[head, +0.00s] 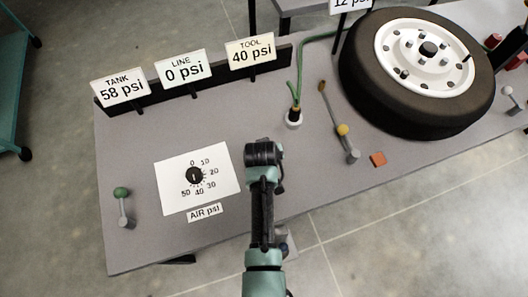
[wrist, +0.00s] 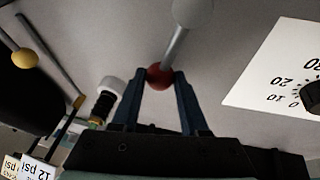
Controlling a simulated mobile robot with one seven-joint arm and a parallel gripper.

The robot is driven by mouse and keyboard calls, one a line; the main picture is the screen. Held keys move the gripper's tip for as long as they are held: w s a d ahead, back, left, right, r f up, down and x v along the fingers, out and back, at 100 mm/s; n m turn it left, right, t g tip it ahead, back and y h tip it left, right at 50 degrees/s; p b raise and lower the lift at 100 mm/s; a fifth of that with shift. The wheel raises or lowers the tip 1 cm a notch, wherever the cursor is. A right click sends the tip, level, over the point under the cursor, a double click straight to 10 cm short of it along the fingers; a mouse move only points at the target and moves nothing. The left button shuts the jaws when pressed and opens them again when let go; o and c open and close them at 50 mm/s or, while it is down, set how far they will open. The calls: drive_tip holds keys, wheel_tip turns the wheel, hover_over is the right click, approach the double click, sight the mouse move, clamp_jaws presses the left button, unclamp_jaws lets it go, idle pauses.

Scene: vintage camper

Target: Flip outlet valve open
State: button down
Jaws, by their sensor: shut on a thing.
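A lever with a red ball knob (wrist: 158,72) and a grey rod (wrist: 178,45) shows in the wrist view. The rod runs up to a pale round pivot (wrist: 194,10) at the top edge. My gripper (wrist: 160,92) has its two blue fingers on either side of the red knob and is shut on it. In the head view my arm hides the red knob and my fingertips. No label for this lever shows, so I cannot read which valve it is.
The grey bench holds an air dial (head: 194,176), a green-knobbed lever (head: 122,194), a yellow-knobbed lever (head: 343,131), a hose fitting (head: 294,118) and a tyre (head: 375,85). Signs read TANK 58 psi (head: 122,88), LINE 0 psi (head: 185,70), TOOL 40 psi (head: 251,52).

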drive_tip(key=d+m, duration=0.1)
drive_tip(key=m, duration=0.1)
drive_tip(key=d+m+h, duration=0.1)
drive_tip(key=shift+s+d+m+g+h, duration=0.2)
drive_tip(key=shift+d+m+g+h, duration=0.1)
drive_tip(key=shift+m, duration=0.1)
drive_tip(key=shift+s+d+m+h, duration=0.3)
drive_tip(key=shift+d+m, duration=0.3)
drive_tip(key=shift+m, duration=0.3)
drive_tip(key=d+m, duration=0.1)
drive_tip(key=s+m+g+b, duration=0.1)
drive_tip(key=m, duration=0.1)
drive_tip(key=shift+s+d+g+h, duration=0.1)
drive_tip(key=shift+d+g+h, duration=0.2)
drive_tip(key=shift+d+h, duration=0.1)
drive_tip(key=shift+s+d+m+g+h, duration=0.15)
drive_tip(key=shift+s+d+m+g, duration=0.15)
drive_tip(key=shift+m, duration=0.45)
drive_tip(key=shift+s+d+m+g+h, duration=0.2)
drive_tip(key=shift+s+d+m, duration=0.15)
drive_tip(key=shift+m, duration=0.4)
drive_tip(key=shift+s, duration=0.1)
drive_tip(key=shift+c, duration=2.2)
unclamp_jaws()
